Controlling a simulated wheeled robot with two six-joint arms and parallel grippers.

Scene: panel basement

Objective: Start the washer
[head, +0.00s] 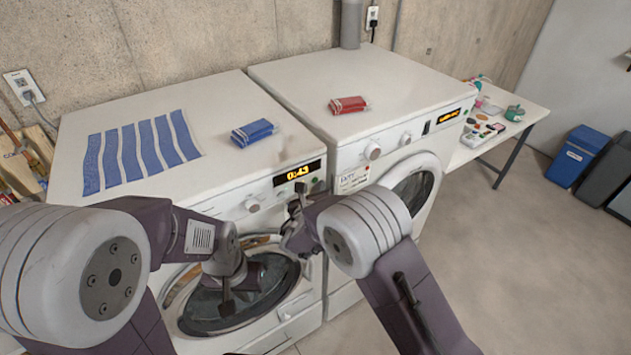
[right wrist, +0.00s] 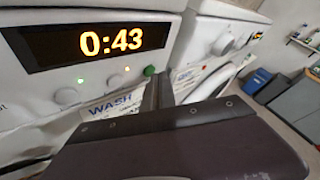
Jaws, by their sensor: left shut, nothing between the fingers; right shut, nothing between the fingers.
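The washer (head: 225,95) is the white front-loader on the left. Its lit display (head: 298,172) reads 0:43, also clear in the right wrist view (right wrist: 110,42). In that view a green button (right wrist: 150,70) sits below the display's right end, beside a small lit lamp and a white knob (right wrist: 67,96). A WASH label (right wrist: 112,104) is partly hidden by my gripper. My right gripper (head: 297,200) is shut and empty at the panel, its fingertips (right wrist: 158,80) close to the green button; contact is unclear. My left gripper (head: 226,302) is shut and empty before the round door (head: 205,318).
A second white machine (head: 375,75) stands at the right with its own display and a red folded cloth (head: 348,105). A blue cloth (head: 253,132) and a striped cloth (head: 140,152) lie on the washer. A table (head: 530,110) and bins (head: 577,155) stand further right.

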